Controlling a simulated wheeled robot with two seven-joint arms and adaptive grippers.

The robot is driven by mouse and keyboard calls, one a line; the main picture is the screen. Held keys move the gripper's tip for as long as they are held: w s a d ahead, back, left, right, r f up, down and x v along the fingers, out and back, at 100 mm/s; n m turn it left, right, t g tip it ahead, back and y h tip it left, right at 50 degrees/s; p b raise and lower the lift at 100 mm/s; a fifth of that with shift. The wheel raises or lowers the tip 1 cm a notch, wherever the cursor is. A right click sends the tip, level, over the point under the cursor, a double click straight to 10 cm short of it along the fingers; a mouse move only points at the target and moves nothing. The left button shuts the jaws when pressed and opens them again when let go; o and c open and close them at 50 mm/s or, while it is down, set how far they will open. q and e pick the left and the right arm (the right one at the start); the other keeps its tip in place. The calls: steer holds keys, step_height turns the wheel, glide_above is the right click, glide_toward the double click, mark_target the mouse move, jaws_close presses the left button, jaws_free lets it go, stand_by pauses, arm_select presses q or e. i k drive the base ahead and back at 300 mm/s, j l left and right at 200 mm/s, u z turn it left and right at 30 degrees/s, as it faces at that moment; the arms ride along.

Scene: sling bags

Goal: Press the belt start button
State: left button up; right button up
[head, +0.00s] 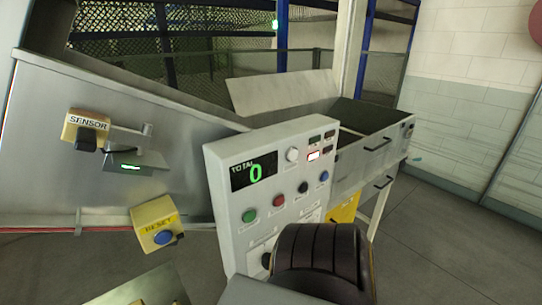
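A light grey control panel (228,163) stands upright in the middle of the head view. Its display (254,171) reads TOTAL with a green 0. Below the display is a slanted row of round buttons: a green button (249,215), a red button (278,200), a black button (303,187) and a blue button (323,176). The small labels are too blurred to read, so I cannot tell by text which one starts the belt. A white knob (292,154) and small lit indicators (313,156) sit at the upper right.
A dark ribbed padded shape (322,255) covers the panel's lower right. A yellow RESET box (157,222) with a blue button and a yellow SENSOR unit (86,126) are at left, by a metal machine side (45,150). Open grey floor (450,250) lies at right.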

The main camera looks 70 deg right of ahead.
mark_target(249, 217)
steer(key=z, duration=2.4)
